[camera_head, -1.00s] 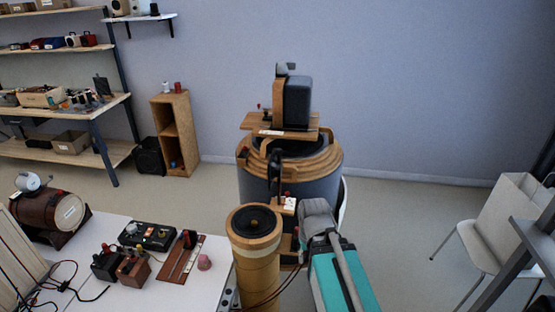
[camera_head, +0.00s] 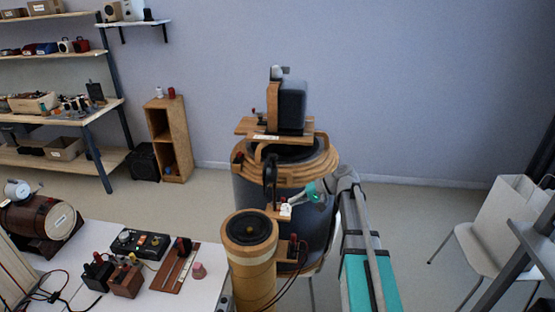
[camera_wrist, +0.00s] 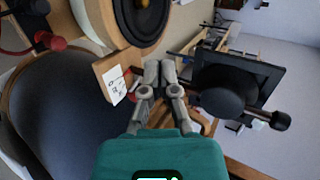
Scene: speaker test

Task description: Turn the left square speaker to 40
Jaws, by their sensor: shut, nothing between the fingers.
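A dark square speaker box (camera_head: 291,105) with a wooden side stands on a wooden platform atop the large grey drum (camera_head: 243,192). A round speaker with a black cone (camera_head: 249,229) tops a wooden column in front; its cone shows at the top of the wrist view (camera_wrist: 140,15). A small wooden plate bears a white marked label (camera_wrist: 115,86), too small to read. My gripper (camera_wrist: 160,68) is shut and empty, close beside this plate, left of a black disc with a rod (camera_wrist: 228,92). I cannot tell which part is the left square speaker, nor whether my fingers touch anything.
A white table (camera_head: 95,238) at the left holds a brown barrel, small boxes and loose cables. Cables also hang beside the column. A shelf and a wooden cabinet (camera_head: 170,140) stand behind. A white chair with a bag (camera_head: 510,220) is at the right.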

